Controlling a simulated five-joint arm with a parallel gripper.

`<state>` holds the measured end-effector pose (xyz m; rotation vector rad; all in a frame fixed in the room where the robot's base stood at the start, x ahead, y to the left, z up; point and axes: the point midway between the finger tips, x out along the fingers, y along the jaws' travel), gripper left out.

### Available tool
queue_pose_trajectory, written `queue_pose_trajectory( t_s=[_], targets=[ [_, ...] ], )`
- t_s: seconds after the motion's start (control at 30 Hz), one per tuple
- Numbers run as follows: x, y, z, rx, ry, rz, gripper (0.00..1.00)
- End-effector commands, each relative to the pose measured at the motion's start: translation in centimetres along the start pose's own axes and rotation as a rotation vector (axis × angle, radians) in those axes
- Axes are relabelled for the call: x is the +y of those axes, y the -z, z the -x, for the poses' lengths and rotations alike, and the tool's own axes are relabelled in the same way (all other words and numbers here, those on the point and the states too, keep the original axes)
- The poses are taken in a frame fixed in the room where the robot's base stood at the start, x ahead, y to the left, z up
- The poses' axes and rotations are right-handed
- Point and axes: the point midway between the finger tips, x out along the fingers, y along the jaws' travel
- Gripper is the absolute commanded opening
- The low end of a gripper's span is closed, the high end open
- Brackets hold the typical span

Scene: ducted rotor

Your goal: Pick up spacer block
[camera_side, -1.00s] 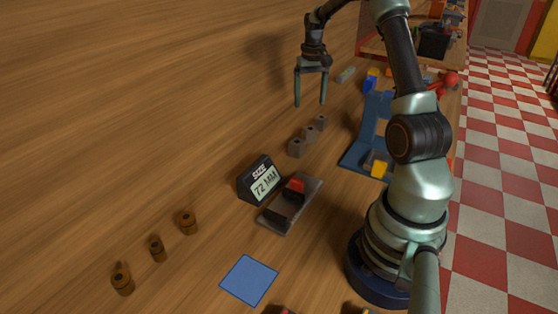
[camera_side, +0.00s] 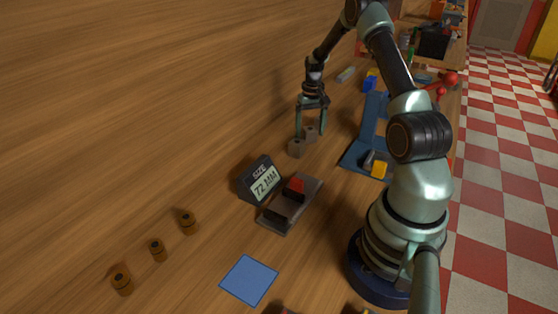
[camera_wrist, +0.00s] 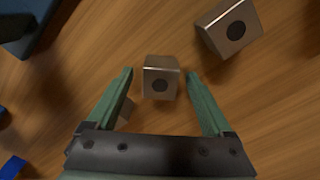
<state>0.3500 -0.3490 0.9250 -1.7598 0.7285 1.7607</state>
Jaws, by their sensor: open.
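Grey blocks with a dark round hole on top, which look like spacer blocks, stand in a row on the wooden table. The middle block (camera_side: 309,133) lies between the fingers of my open gripper (camera_side: 311,136). In the wrist view this block (camera_wrist: 160,78) sits between the fingertips of my gripper (camera_wrist: 160,71), with a small gap to each finger. The nearer block (camera_side: 296,148) stands just in front. Another block (camera_wrist: 229,27) shows at the upper right of the wrist view, and a third is partly hidden behind the left finger.
A sign reading "SIZE 72 MM" (camera_side: 262,180) and a grey fixture with a red part (camera_side: 291,205) stand nearer the camera. A blue stand (camera_side: 366,145) is to the right. A blue square (camera_side: 249,280) and several brown cylinders (camera_side: 156,249) lie in front.

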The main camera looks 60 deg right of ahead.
Motion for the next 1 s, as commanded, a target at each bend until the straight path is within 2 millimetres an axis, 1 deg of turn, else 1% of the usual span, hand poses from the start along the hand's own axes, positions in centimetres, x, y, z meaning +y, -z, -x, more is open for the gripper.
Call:
queue_pose_trajectory(
  t_s=[0.03,0.1,0.33,0.37,0.4,0.47,0.5,0.57,0.6,0.87,1.0],
  targets=[
    [0.0,-0.03,-0.59,-0.001,0.0,0.0,0.85],
    [0.0,-0.02,-0.96,0.0,0.0,0.0,0.85],
    [-0.01,0.0,-1.09,0.001,0.0,0.0,0.85],
    [-0.01,0.0,-1.09,0.001,0.0,0.0,0.81],
    [-0.02,0.0,-1.08,0.001,0.0,0.0,0.66],
    [-0.02,0.0,-1.08,0.001,0.0,0.0,0.43],
    [-0.02,0.0,-1.07,0.001,0.0,0.0,0.28],
    [-0.02,-0.01,-1.07,0.001,0.0,0.0,0.05],
    [-0.02,-0.01,-1.07,0.001,0.0,0.0,0.0],
    [-0.02,0.02,-0.94,0.001,0.0,0.0,0.0],
    [-0.02,0.07,-0.26,0.003,0.0,0.0,0.0]
  ],
)
